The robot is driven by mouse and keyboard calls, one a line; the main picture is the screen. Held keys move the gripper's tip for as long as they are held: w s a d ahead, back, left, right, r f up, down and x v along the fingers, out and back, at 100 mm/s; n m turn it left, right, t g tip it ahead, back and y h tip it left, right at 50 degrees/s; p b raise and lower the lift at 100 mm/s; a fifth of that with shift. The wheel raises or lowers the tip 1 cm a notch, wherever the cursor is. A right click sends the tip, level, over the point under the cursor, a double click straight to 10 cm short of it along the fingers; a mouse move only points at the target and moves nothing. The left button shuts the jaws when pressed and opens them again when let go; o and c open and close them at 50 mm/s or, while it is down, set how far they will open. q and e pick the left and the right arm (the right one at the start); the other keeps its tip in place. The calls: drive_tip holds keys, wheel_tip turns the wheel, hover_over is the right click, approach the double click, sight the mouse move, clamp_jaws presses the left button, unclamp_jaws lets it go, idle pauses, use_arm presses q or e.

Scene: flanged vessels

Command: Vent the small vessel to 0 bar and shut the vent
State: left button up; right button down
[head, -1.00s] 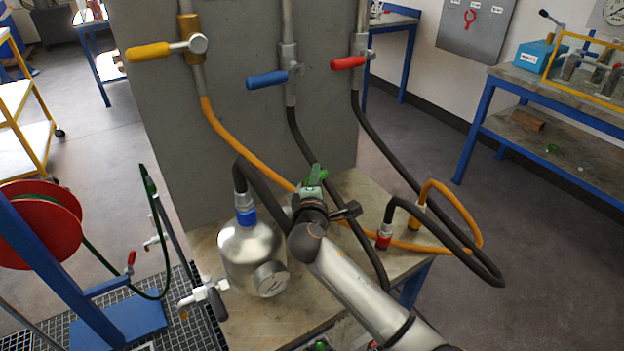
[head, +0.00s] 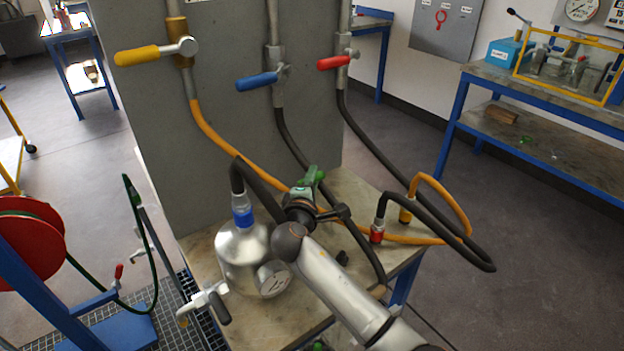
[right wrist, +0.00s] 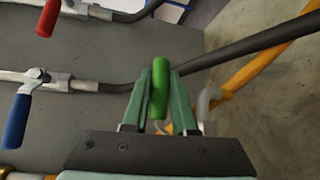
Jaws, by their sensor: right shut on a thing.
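The small vessel (head: 242,260) is a silvery round flask with a blue collar (head: 243,216) and a dark hose at its top. It stands on the bench below the grey panel. Its round gauge (head: 273,279) faces forward, but the reading is too small to tell. My right gripper (head: 310,184) is just right of the vessel's top. In the right wrist view its two green fingers are shut on a green handle (right wrist: 160,88). What the handle is fixed to is mostly hidden by the gripper. My left gripper is not in view.
Yellow (head: 137,56), blue (head: 257,83) and red (head: 333,63) lever handles sit on the panel pipes. Dark and orange hoses loop over the bench around my right arm. A pale valve with a dark lever (head: 219,308) sticks out left of the vessel.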

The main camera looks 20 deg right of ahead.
drive_tip(key=c, duration=0.7)
unclamp_jaws()
